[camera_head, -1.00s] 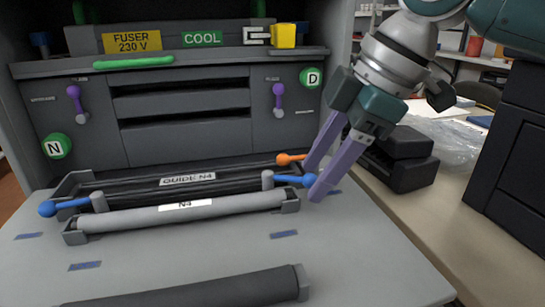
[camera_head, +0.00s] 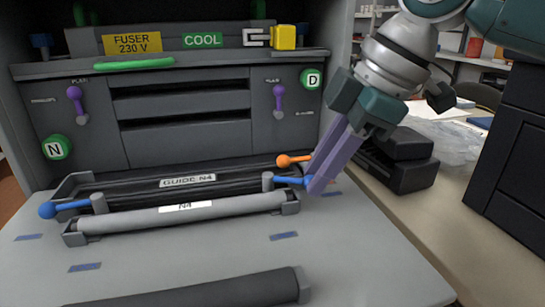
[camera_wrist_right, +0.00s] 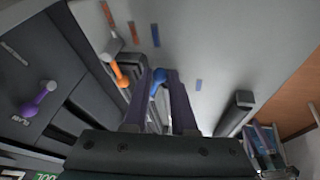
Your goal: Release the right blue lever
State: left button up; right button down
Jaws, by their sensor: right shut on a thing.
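The right blue lever (camera_head: 290,181) sticks out to the right from its grey post at the right end of the N4 roller unit (camera_head: 185,214). My right gripper (camera_head: 314,182) is shut on the lever's outer end, and its purple fingers hide the knob in the head view. In the right wrist view the blue knob (camera_wrist_right: 158,80) shows between the two fingers (camera_wrist_right: 162,82). The left blue lever (camera_head: 62,207) points left at the unit's other end. My left gripper is not in view.
An orange lever (camera_head: 290,160) lies just behind the right blue lever, close to my fingers. A dark roller (camera_head: 200,292) lies at the front of the grey shelf. Black boxes (camera_head: 398,160) stand to the right. The shelf between the rollers is clear.

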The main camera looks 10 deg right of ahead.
jog(key=shift+w, duration=0.1)
jog(key=shift+w+d+n, duration=0.1)
jog(key=shift+w+n, duration=0.05)
jog(key=shift+n, duration=0.25)
jog(key=shift+w+n+g, duration=0.25)
jog(key=shift+n+g, duration=0.05)
jog(key=shift+n, duration=0.1)
jog(key=shift+w+d+n+g+y, duration=0.15)
jog(key=shift+w+n+g+y, duration=0.2)
jog(key=shift+n, duration=0.35)
jog(key=c, duration=0.7)
grip_release()
